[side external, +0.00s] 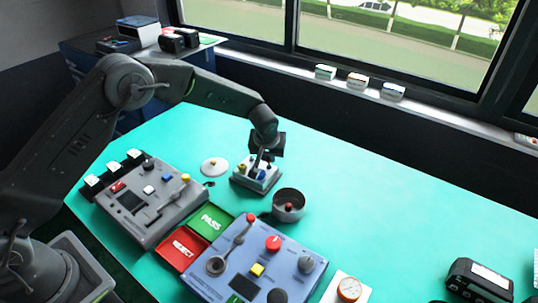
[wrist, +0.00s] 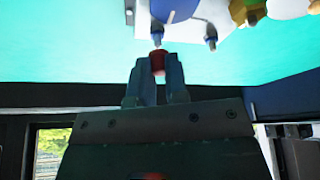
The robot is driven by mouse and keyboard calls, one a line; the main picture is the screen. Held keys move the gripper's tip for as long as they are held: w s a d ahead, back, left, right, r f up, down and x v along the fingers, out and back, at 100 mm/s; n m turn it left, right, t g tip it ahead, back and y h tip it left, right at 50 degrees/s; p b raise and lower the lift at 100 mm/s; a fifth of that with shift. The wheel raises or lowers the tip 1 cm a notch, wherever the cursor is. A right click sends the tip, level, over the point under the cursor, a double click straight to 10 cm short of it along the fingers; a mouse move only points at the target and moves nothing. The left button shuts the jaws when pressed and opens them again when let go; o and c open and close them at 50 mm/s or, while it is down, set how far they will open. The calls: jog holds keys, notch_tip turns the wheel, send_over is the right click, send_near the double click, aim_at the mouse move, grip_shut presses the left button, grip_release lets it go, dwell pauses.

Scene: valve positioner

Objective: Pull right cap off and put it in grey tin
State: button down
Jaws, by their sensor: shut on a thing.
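My gripper (side external: 262,160) is over the valve positioner (side external: 250,184), a small pale unit with yellow and blue parts on a grey base. In the wrist view, my gripper (wrist: 158,70) is shut on a red cap (wrist: 157,60), whose end shows between the fingertips. The grey tin (side external: 277,211) stands just right of the unit in the side view, with a small red thing (side external: 289,207) inside.
A white round disc (side external: 214,167) lies left of the unit. A grey control panel (side external: 150,212), a red and green tray (side external: 181,247) and a blue control panel (side external: 285,257) stand nearer the camera.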

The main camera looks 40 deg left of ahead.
jog(key=shift+r, duration=0.15)
jog(key=shift+r, duration=1.9)
jog(key=s+d+r, duration=0.2)
jog(key=s+d, duration=0.6)
jog(key=d, duration=0.4)
jog(key=shift+m, duration=0.4)
jog(key=shift+w+f, duration=0.15)
jog(key=shift+f, duration=2.15)
jog(key=shift+w+f, duration=0.1)
jog(key=shift+f, duration=2.2)
jog(key=shift+a, duration=0.1)
